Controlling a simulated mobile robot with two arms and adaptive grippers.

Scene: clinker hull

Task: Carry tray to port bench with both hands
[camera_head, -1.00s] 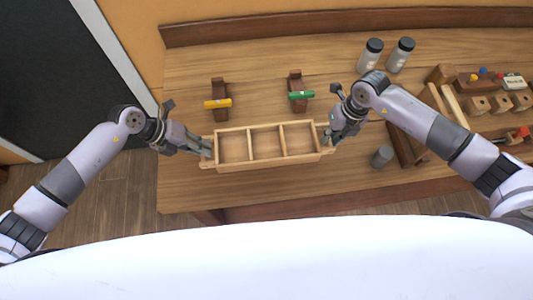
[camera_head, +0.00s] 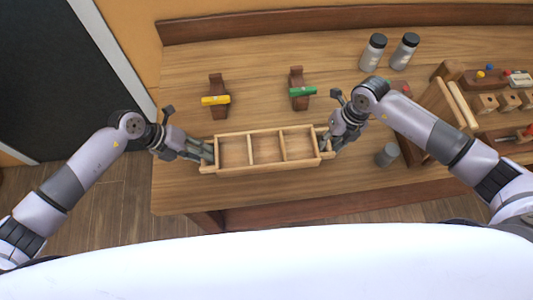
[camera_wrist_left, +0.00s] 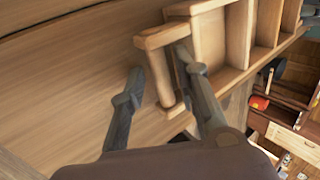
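The tray (camera_head: 268,167) is a pale wooden box with three empty compartments and a handle at each end. It sits near the front edge of the wooden bench (camera_head: 180,180). My left gripper (camera_head: 208,153) is at the tray's left end. In the left wrist view, the left gripper's fingers (camera_wrist_left: 160,75) stand apart on either side of the tray's handle bar (camera_wrist_left: 158,75), one inside the handle opening; a gap shows beside the bar. My right gripper (camera_head: 324,142) is at the tray's right end; its fingertips are too small and partly hidden to judge.
Behind the tray stand two brown wooden holders with a yellow clamp (camera_head: 215,100) and a green clamp (camera_head: 303,91). Two jars (camera_head: 373,52) are at the back, and a grey cylinder (camera_head: 387,155) stands right of the tray. Wooden racks with tools (camera_head: 505,100) fill the right side.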

